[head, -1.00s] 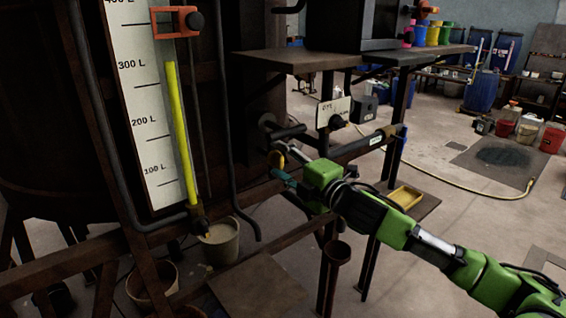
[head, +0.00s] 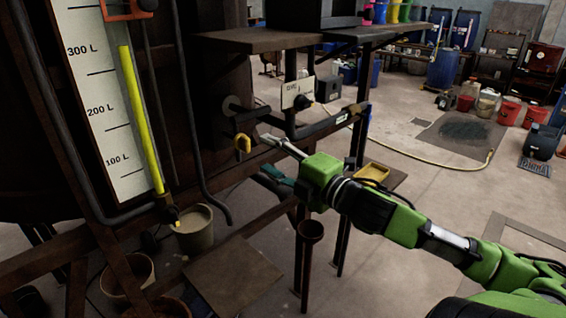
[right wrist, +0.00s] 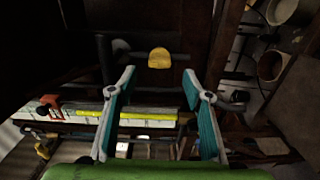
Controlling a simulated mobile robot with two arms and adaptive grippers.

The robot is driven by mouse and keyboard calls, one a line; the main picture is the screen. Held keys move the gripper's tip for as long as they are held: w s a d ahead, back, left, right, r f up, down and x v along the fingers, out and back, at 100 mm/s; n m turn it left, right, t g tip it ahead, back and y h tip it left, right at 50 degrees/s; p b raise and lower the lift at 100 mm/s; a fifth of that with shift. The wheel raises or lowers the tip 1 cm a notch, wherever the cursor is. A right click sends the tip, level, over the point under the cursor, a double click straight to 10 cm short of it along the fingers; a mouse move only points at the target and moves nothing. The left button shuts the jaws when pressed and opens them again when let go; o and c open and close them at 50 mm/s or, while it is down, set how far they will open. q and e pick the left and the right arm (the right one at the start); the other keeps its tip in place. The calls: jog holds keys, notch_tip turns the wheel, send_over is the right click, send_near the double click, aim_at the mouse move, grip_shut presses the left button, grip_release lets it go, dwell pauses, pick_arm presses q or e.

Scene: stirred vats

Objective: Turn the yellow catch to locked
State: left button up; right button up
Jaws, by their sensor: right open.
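The yellow catch (head: 243,143) sits on a dark pipe fitting at the side of the brown vat frame. It shows as a small rounded yellow piece in the right wrist view (right wrist: 159,57). My right gripper (head: 264,153) is to the right of the catch and slightly lower in the head view, apart from it. In the right wrist view its two teal fingers (right wrist: 159,72) are spread wide, with the catch just past the tips and centred between them. Nothing is between the fingers. I cannot tell which setting the catch is at. My left gripper is not in view.
A level gauge (head: 100,110) with a yellow column stands left of the catch. A dark pipe (head: 325,125) and a white sign (head: 297,92) are to the right. A shelf (head: 270,40) hangs above.

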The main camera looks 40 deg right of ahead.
jog(key=shift+s+d, duration=0.1)
jog(key=shift+s, duration=1.75)
jog(key=shift+d, duration=0.1)
